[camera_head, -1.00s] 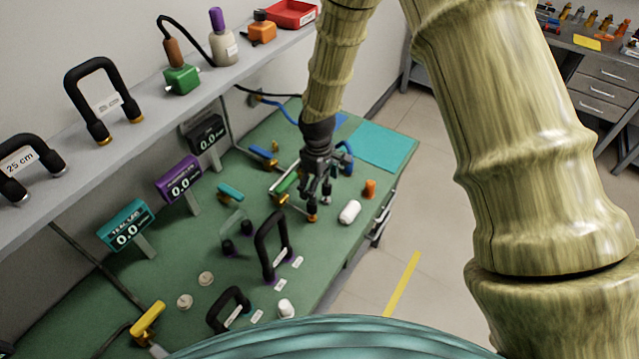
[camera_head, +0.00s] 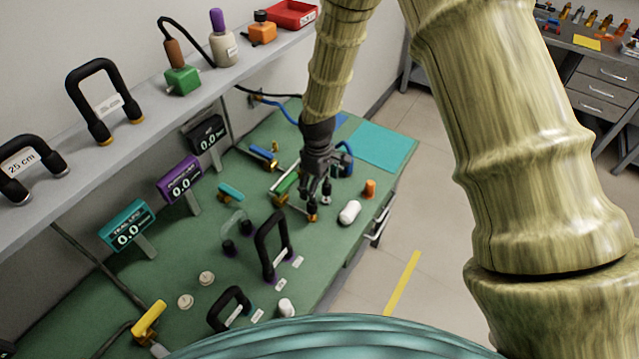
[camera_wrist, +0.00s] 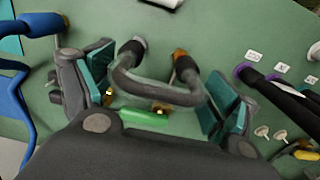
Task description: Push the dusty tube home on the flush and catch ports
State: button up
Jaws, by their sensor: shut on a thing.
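My gripper (camera_head: 318,188) is over the far part of the green bench, pointing down. In the wrist view my gripper (camera_wrist: 160,92) has its teal pads on either side of a grey U-shaped tube (camera_wrist: 152,92), the dusty tube, and is shut on it. The tube's arch lies toward the wrist camera. One leg has a black cuff (camera_wrist: 132,50) and the other an orange end (camera_wrist: 180,54); both point down at the bench. The ports under these ends are hidden, so I cannot tell how deep the ends sit. In the head view my fingers hide most of the tube.
A white bottle (camera_head: 349,212) and an orange piece (camera_head: 370,188) are to the right. A black U-shaped tube (camera_head: 270,245) and a translucent one (camera_head: 236,228) stand nearer. A teal mat (camera_head: 380,147) lies behind.

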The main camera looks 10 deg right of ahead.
jog(key=shift+f+b, duration=0.85)
jog(key=shift+f, duration=0.95)
jog(key=o, duration=0.9)
jog(key=shift+r, duration=0.1)
notch_tip(320, 180, up, 12)
jog(key=shift+w+a+f, duration=0.1)
jog(key=shift+a, duration=0.05)
dwell(0.4)
dwell(0.5)
